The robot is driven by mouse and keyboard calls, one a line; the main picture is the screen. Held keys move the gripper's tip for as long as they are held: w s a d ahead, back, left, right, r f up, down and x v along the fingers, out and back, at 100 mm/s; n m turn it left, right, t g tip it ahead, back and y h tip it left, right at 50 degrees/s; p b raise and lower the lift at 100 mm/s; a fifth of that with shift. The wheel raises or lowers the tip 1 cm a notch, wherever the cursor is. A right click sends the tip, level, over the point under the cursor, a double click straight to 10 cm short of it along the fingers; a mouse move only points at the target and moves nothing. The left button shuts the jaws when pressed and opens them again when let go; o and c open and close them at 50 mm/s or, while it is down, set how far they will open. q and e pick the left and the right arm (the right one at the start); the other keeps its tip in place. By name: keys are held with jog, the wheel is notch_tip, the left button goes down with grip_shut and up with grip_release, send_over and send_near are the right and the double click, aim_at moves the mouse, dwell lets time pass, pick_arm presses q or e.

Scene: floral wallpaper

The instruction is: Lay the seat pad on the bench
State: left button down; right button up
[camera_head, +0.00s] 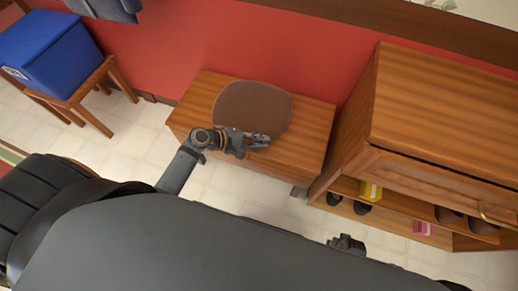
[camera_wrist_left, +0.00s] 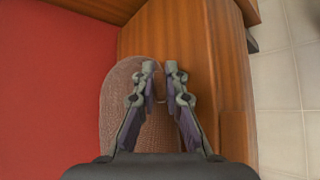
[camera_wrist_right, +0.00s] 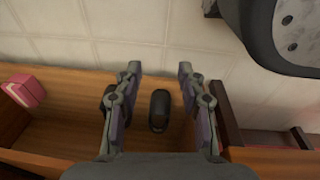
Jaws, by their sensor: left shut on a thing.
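The seat pad (camera_head: 252,106) is brown, flat and rounded. It is over the top of the low wooden bench (camera_head: 318,125), near the red wall; I cannot tell whether it rests fully on it. My left gripper (camera_head: 262,140) is shut on the pad's near edge. In the left wrist view the pad (camera_wrist_left: 120,110) lies around and between the fingers (camera_wrist_left: 160,70), with the bench top (camera_wrist_left: 190,40) beside it. My right gripper (camera_wrist_right: 158,70) is open and empty, above a dark shoe-like object (camera_wrist_right: 159,110); its fingers are apart from each other.
A wooden cabinet (camera_head: 440,105) stands right of the bench. Its low shelves hold dark shoes, a yellow box (camera_head: 370,191) and a pink box (camera_head: 424,228). A blue box (camera_head: 50,52) sits on a wooden stool (camera_head: 92,85) at left. Pale tiled floor lies between stool and bench.

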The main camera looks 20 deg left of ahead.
pick_arm(q)
jog(key=shift+w+a+f+b, duration=0.25)
jog(key=shift+f+b, duration=0.05)
jog(key=shift+f, duration=0.2)
notch_tip(320, 180, down, 2)
jog(key=b, duration=0.3)
jog(key=shift+w+a, duration=0.15)
jog(key=shift+f+b, duration=0.6)
jog(key=shift+b, duration=0.2)
jog(key=c, duration=1.4)
grip_release()
pick_arm(e)
jog(key=w+a+r, duration=0.2)
jog(key=r, duration=0.5)
jog(key=w+a+r, duration=0.2)
jog(key=w+r, duration=0.1)
jog(key=r, duration=0.5)
jog(key=shift+r+y, duration=0.15)
jog(key=shift+y, duration=0.25)
jog(key=shift+a, duration=0.1)
